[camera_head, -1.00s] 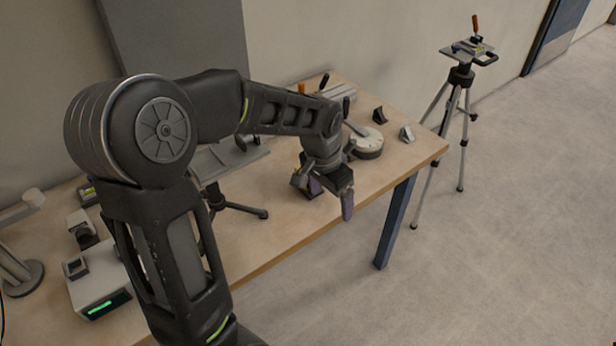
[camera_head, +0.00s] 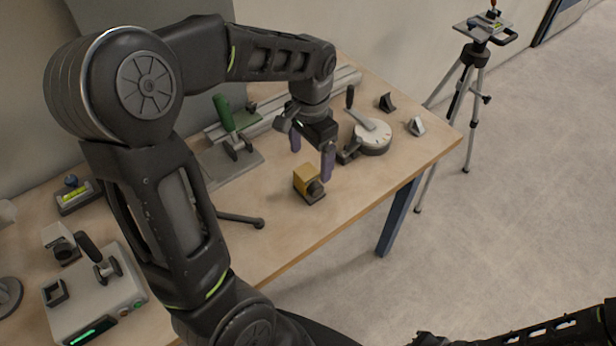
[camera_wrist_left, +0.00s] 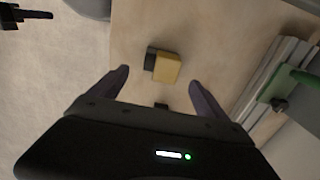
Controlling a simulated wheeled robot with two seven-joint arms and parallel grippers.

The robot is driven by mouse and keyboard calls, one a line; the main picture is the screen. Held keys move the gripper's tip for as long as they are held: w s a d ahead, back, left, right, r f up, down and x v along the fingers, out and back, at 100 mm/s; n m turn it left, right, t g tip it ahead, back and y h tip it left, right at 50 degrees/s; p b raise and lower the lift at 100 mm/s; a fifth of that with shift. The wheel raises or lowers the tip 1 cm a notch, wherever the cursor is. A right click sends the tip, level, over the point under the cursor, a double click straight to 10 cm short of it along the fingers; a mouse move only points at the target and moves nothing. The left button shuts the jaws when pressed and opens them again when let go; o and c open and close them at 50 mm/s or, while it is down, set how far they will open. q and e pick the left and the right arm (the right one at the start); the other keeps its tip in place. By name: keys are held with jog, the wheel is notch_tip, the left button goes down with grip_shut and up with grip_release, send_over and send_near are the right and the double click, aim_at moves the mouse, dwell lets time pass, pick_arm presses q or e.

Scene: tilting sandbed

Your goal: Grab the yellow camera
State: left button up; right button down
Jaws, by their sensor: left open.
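The yellow camera (camera_head: 304,178) is a small boxy body with a dark lens, standing on the table near its front edge. It also shows in the left wrist view (camera_wrist_left: 168,68), lens to the left, just ahead of the fingers and between their lines. My left gripper (camera_head: 311,158) is open and empty, fingers pointing down, above and slightly behind the camera. Its two fingers also show in the left wrist view (camera_wrist_left: 159,78). I see no contact with the camera. Part of my right arm shows at the lower right; its jaws are not clear.
A round dial device (camera_head: 372,139) stands right of the camera. A green-handled clamp (camera_head: 225,115) and a rail lie behind. A grey box (camera_head: 95,292) is at the left. A tripod (camera_head: 474,60) stands beyond the table. The wooden table (camera_head: 300,225) is clear around the camera's front.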

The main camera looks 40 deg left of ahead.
aim_at(309, 174)
pick_arm(q)
notch_tip(309, 174, down, 2)
jog(key=shift+w+a+f, duration=0.1)
jog(key=shift+f, duration=0.3)
notch_tip(309, 174, down, 5)
jog(key=shift+f+p, duration=0.1)
jog(key=shift+p, duration=0.45)
jog(key=shift+c, duration=0.5)
grip_shut()
dwell(0.7)
